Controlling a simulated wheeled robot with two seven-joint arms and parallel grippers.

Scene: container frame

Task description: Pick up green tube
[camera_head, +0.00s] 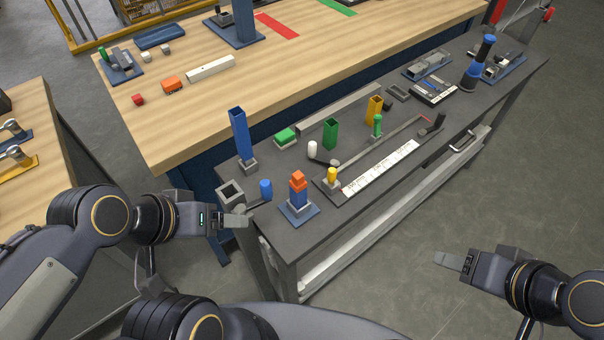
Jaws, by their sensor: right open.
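The green tube (331,134), a short square hollow piece, stands upright on the dark table (300,240), right of a tall blue square tube (240,135) and left of a yellow square tube (374,110). A small green cylinder (378,126) stands in front of the yellow tube. My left gripper (238,212) is at the table's near left corner, beside a grey square socket; its finger opening does not show clearly. My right gripper (448,261) is open and empty over the floor, right of the table and well away from the green tube.
An orange and blue stack (298,194) stands nearer me. A wooden bench (200,110) adjoins behind.

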